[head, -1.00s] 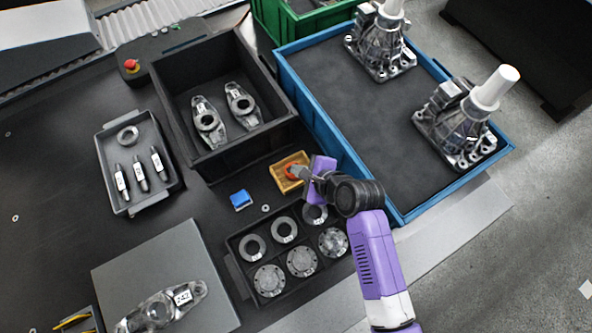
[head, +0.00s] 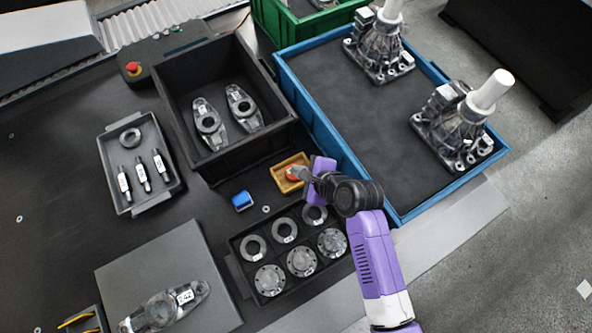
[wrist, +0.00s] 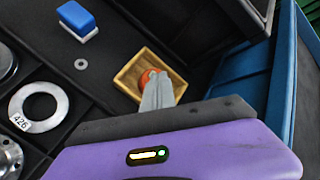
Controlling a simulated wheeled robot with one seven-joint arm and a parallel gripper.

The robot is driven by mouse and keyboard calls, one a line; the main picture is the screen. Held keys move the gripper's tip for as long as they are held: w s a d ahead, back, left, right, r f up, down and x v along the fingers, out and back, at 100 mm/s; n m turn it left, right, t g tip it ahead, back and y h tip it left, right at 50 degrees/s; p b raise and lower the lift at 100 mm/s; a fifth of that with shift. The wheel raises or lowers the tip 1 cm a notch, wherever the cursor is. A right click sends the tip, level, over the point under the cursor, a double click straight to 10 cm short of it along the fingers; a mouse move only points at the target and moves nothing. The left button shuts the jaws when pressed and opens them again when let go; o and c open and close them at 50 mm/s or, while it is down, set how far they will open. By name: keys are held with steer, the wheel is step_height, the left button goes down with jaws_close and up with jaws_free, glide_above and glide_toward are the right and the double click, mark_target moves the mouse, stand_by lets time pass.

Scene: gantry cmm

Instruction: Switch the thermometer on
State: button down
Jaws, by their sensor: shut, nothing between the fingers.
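A small wooden tray (head: 279,181) stands on the dark table in front of the black bin. It also shows in the wrist view (wrist: 128,80). A red-orange round thing (wrist: 146,77) lies in it, largely covered by my fingers; it may be the thermometer, but I cannot read a display or button on it. My gripper (wrist: 157,88) is shut and empty, its fingertips over the tray at the red-orange thing. I cannot tell whether they touch it. In the head view my gripper (head: 298,175) reaches the tray from the right.
A blue-and-white block (head: 242,201) and a small washer (head: 266,209) lie left of the tray. A black tray of rings and flanges (head: 236,264) is in front. The black bin (head: 222,166) stands behind and the blue crate (head: 336,146) to the right.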

steer(key=shift+r, duration=0.1)
step_height(320, 180, up, 6)
steer(key=p, duration=0.6)
stand_by(0.4)
stand_by(0.4)
